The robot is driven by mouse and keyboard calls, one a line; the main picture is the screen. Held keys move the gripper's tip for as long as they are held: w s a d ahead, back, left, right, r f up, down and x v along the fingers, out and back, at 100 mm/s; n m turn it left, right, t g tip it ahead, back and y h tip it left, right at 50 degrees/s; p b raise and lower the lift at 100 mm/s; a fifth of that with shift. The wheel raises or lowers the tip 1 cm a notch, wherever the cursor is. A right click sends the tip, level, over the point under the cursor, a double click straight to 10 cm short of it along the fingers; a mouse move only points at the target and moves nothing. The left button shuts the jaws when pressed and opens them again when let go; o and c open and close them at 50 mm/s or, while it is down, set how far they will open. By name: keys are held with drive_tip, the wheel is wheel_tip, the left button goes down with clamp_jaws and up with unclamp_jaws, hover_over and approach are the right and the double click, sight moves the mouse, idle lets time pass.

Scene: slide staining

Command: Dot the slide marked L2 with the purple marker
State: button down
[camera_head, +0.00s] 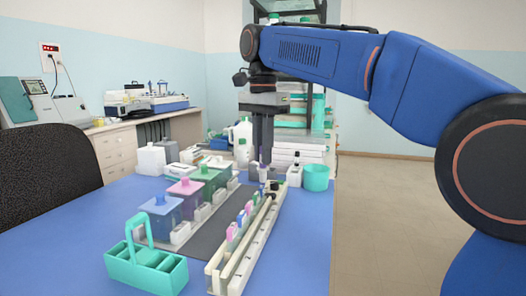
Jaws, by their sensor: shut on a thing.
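My gripper (263,158) points down over the far end of the long white rack (222,270). It is shut on a slim upright marker (263,173), pale with a purplish part, whose lower end is close to the rack's far end. I cannot tell whether the marker touches anything. The labels are too small to read, so I cannot tell which slide is L2.
A teal carrier (132,268) stands at the front left. A teal cup (316,178) and white bottle (243,140) are at the back.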

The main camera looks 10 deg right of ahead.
drive_tip(key=shift+r, duration=3)
